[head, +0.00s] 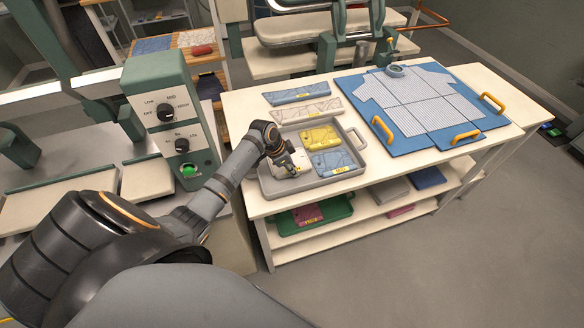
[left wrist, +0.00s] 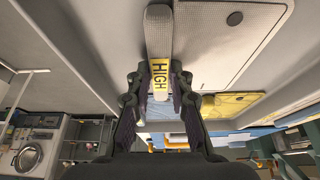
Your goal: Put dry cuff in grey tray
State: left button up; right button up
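A pale grey cuff with a yellow label reading HIGH (left wrist: 160,75) sits lengthwise between the fingers of my left gripper (left wrist: 158,98), which look closed on its sides. In the head view, my left gripper (head: 290,163) points down over the left part of the grey tray (head: 322,183). The cuff is mostly hidden there behind the fingers; I cannot tell whether it touches the tray floor. A yellow folded piece (head: 319,137) and a blue folded piece (head: 335,160) lie in the tray's right part. My right gripper is out of view.
A blue strip (head: 297,92) and a whitish strip (head: 305,110) lie behind the tray. A blue board (head: 470,121) with yellow handles and a spread shirt (head: 418,98) fills the table's right. A green tray (head: 333,212) is on the shelf below. A control box (head: 168,115) stands left.

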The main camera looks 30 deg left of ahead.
pick_arm(q)
jog(key=o, duration=0.4)
jog(key=shift+o, duration=0.2)
jog(key=shift+r, duration=0.2)
jog(key=b+v, duration=0.2)
jog(key=v, duration=1)
jog(key=shift+f, duration=0.1)
